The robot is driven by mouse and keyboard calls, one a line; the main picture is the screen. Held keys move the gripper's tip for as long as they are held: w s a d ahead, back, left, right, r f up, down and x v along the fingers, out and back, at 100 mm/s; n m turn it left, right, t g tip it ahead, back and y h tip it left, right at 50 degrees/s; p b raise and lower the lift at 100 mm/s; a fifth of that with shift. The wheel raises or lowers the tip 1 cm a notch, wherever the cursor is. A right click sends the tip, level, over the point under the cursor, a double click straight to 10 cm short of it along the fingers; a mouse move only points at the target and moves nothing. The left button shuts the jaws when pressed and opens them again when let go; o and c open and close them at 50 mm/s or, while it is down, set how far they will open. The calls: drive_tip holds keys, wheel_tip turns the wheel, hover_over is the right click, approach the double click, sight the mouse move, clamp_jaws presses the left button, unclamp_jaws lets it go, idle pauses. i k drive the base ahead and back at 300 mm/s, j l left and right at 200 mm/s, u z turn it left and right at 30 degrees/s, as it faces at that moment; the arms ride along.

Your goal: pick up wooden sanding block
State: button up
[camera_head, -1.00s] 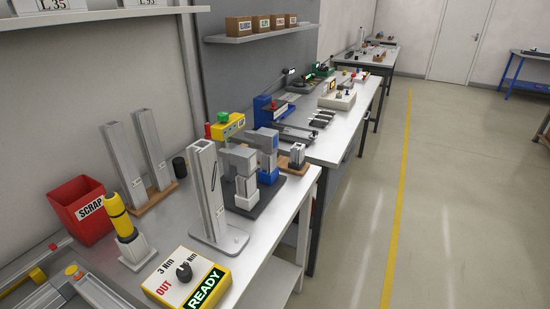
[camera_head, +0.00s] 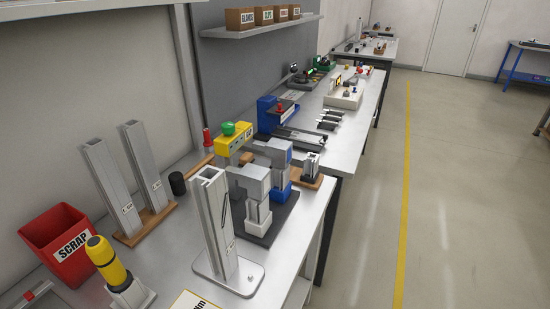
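I cannot make out a wooden sanding block for certain. Other wood-coloured parts are a base (camera_head: 146,228) under two upright metal profiles and a small base (camera_head: 318,182) under a short metal part on the right. My gripper is not in view, so I cannot tell its state.
The near bench (camera_head: 171,285) holds a red SCRAP bin (camera_head: 60,245), a yellow tool (camera_head: 104,258) in a stand, a tall metal profile (camera_head: 214,225) and grey clamp-like fixtures (camera_head: 252,185). A shelf (camera_head: 250,29) overhangs the back. Floor (camera_head: 370,220) is clear on the right.

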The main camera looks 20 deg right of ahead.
sight(249, 157)
drive_tip(key=i+l+u, duration=0.1)
drive_tip(key=l, duration=0.25)
drive_tip(key=i+l, duration=0.2)
drive_tip(key=l, duration=0.15)
drive_tip(key=i+l+u, duration=0.15)
drive_tip(key=l, duration=0.15)
drive_tip(key=i+l, duration=0.15)
drive_tip(key=l, duration=0.25)
drive_tip(key=i+l+u, duration=0.15)
drive_tip(key=l, duration=0.2)
drive_tip(key=i+l, duration=0.1)
drive_tip(key=l, duration=0.25)
drive_tip(key=i+l+u, duration=0.15)
drive_tip(key=l, duration=0.25)
